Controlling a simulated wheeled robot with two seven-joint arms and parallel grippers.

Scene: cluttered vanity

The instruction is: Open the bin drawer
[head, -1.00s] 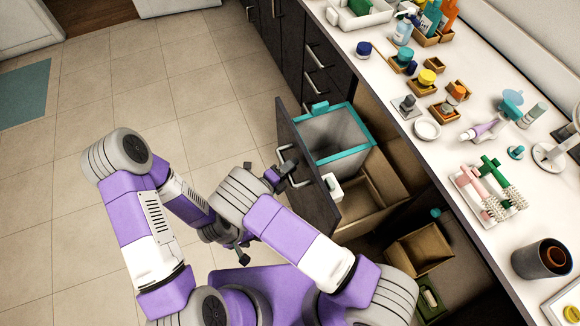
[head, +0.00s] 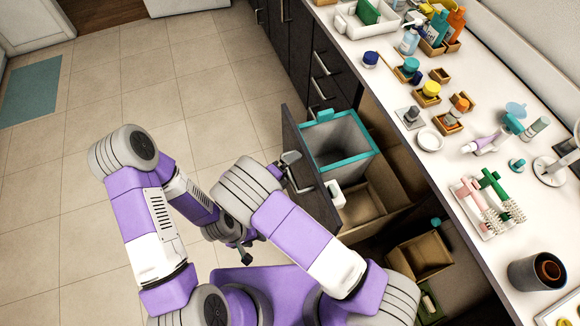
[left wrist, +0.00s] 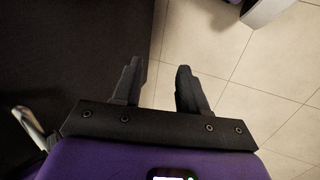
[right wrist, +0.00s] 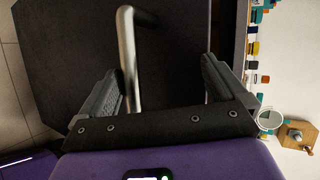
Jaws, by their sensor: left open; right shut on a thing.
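The bin drawer stands pulled out from the dark cabinet, with its dark front panel (head: 312,165) facing my arms. Inside it is a grey bin with a teal rim (head: 345,157). My right gripper (head: 287,172) is at the metal handle (head: 296,180) on the outside of the front. My left gripper (head: 245,257) is open and empty over the floor, left of the drawer. Its spread fingers (left wrist: 160,85) show in the left wrist view.
A white counter (head: 455,190) with many bottles, small wooden trays and a dark cup (head: 537,271) lies to the right. An open box (head: 420,258) sits below it, near the drawer.

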